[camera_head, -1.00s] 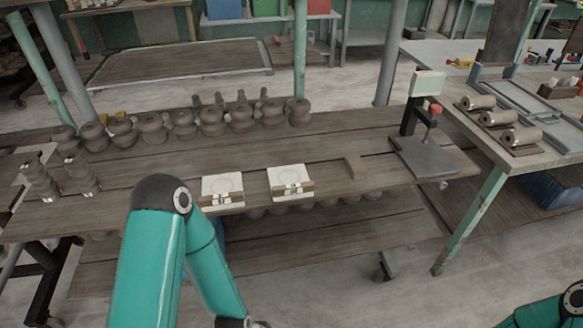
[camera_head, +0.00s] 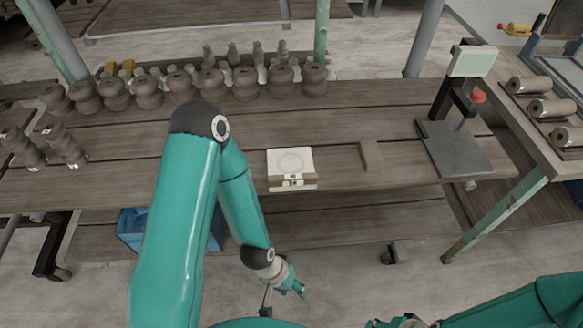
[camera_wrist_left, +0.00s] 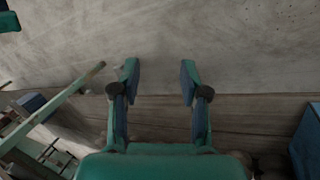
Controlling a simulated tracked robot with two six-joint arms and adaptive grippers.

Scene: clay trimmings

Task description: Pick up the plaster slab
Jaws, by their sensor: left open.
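A white plaster slab (camera_head: 290,160) lies flat on the wooden rack's top shelf, with a brown piece with a small metal clasp at its front edge. A second similar slab, seen earlier to its left, is now hidden behind my left arm. My left gripper (camera_head: 291,284) hangs below and in front of the shelf, apart from the slab. In the left wrist view its two fingers (camera_wrist_left: 160,76) are spread and empty, with floor beyond. My right gripper (camera_head: 400,322) is partly visible at the bottom edge; its jaws are unclear.
Several dark clay pots (camera_head: 210,82) line the back of the shelf (camera_head: 340,125). A small brown block (camera_head: 371,155) lies right of the slab, and a stand with a grey base (camera_head: 455,148) is farther right. A blue bin (camera_head: 132,228) sits below.

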